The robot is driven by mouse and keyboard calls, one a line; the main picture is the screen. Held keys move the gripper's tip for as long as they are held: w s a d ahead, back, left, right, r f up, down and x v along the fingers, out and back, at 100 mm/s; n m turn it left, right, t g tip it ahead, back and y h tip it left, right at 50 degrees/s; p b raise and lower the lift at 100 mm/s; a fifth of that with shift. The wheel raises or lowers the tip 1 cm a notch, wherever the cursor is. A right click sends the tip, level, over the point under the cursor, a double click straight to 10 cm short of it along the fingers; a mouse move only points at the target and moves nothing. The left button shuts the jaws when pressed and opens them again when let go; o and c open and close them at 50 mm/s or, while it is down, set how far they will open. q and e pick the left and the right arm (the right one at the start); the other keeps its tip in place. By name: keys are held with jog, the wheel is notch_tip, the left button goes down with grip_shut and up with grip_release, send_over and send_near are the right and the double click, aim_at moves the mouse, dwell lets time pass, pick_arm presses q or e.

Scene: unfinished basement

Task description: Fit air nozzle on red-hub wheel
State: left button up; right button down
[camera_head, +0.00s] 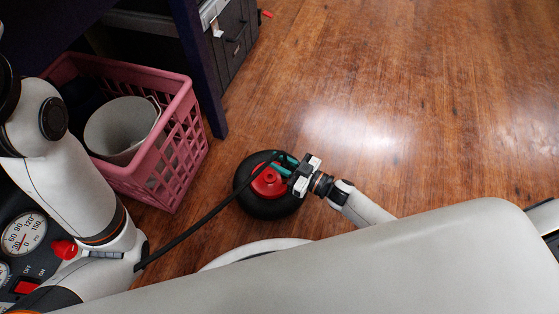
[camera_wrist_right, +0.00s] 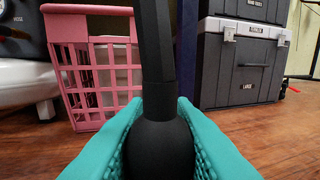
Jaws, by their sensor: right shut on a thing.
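The red-hub wheel (camera_head: 248,200) has a black tyre and lies flat on the wooden floor, with its red hub (camera_head: 268,183) facing up. My right gripper (camera_head: 284,163), with teal fingers, is over the wheel's upper right part. It is shut on the black air nozzle (camera_wrist_right: 158,148), whose rounded body sits between the fingers in the right wrist view. A black hose (camera_head: 205,217) runs from the lower left to the gripper. Whether the nozzle touches the wheel's valve is hidden. My left arm shows at the left, but its gripper is not in view.
A pink basket (camera_head: 182,140) holding a pale bucket (camera_head: 118,125) stands left of the wheel. An air compressor with a gauge (camera_head: 24,233) and red knob (camera_head: 63,249) is at lower left. Grey toolboxes (camera_wrist_right: 240,60) stand behind. The floor (camera_head: 420,100) at upper right is clear.

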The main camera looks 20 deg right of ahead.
jog(key=shift+s+d+f, duration=0.1)
jog(key=shift+s+f, duration=0.05)
jog(key=shift+f, duration=0.25)
jog(key=c, duration=1.3)
grip_release()
jog(key=shift+o, duration=0.8)
jog(key=shift+r, duration=0.1)
